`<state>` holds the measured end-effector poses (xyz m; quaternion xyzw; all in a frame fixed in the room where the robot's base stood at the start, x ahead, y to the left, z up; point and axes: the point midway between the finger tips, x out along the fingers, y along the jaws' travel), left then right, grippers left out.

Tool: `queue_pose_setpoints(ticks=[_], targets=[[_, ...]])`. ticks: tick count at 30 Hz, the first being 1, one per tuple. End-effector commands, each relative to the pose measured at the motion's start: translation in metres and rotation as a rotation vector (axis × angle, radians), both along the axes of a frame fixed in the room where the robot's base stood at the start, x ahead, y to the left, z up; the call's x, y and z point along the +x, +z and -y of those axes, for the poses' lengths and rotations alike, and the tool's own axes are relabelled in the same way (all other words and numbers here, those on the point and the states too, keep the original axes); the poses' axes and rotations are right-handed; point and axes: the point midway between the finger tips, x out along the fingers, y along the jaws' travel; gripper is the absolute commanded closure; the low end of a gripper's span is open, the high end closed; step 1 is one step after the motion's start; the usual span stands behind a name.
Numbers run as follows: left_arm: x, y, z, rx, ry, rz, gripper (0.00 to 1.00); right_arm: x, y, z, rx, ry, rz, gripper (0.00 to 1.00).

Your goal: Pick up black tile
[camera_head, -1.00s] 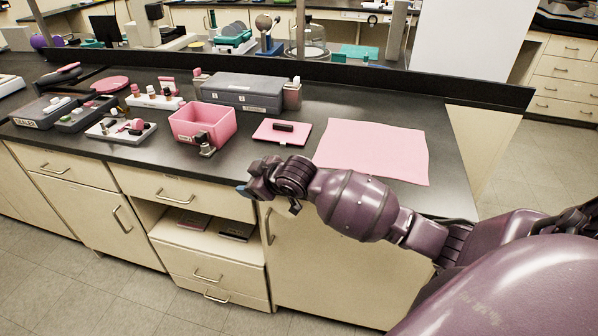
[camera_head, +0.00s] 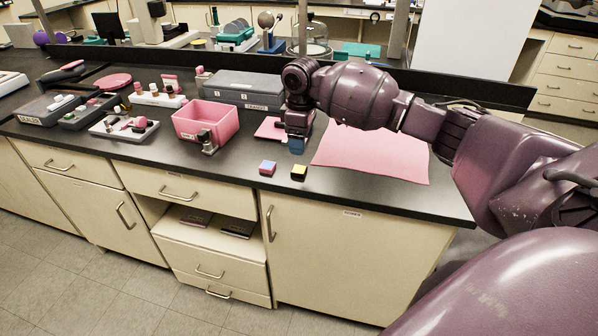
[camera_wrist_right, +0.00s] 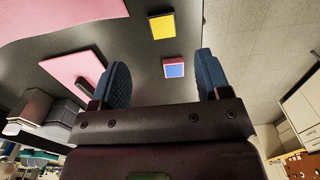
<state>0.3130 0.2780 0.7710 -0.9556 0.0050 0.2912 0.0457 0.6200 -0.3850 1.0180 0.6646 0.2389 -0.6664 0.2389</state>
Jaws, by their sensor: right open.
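A small black tile (camera_wrist_right: 84,87) lies on a square pink pad (camera_wrist_right: 70,66) in the right wrist view, beside the left finger in that picture. In the head view the pink pad (camera_head: 268,127) is partly covered by my right gripper, and the tile is hidden behind it. My right gripper (camera_head: 297,146) points down above the bench near the pad's right side. Its blue fingers stand apart in the right wrist view (camera_wrist_right: 163,80), with nothing between them. My left gripper is not in view.
A blue and pink block (camera_head: 267,168) and a yellow-topped dark block (camera_head: 299,173) sit near the bench's front edge. A pink bin (camera_head: 190,126) stands left of the pad, a grey case (camera_head: 235,87) behind. A pink mat (camera_head: 375,158) lies right.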

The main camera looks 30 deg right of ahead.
Motion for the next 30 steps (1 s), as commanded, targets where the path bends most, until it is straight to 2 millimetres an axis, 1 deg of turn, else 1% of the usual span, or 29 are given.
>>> queue_pose_setpoints(ticks=[1, 6, 14, 19, 22, 25, 30], targets=[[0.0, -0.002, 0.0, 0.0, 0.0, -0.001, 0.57, -0.001, -0.01, 0.0, 0.0, 0.0, -0.003, 0.3], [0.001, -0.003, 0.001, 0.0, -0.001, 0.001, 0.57, -0.001, -0.034, -0.001, 0.002, -0.001, -0.001, 0.3], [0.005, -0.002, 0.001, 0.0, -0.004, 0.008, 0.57, -0.003, -0.049, 0.0, 0.001, -0.001, 0.001, 0.3], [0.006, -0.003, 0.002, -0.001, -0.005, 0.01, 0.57, -0.008, -0.071, 0.002, 0.001, -0.001, -0.001, 0.3], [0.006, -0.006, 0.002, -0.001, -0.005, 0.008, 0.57, -0.008, -0.085, 0.001, 0.001, 0.0, 0.0, 0.3], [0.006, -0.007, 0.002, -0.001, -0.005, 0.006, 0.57, -0.008, -0.092, 0.001, 0.001, 0.001, 0.001, 0.3], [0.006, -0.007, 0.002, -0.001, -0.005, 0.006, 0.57, -0.008, -0.092, 0.002, 0.001, 0.001, 0.002, 0.3]])
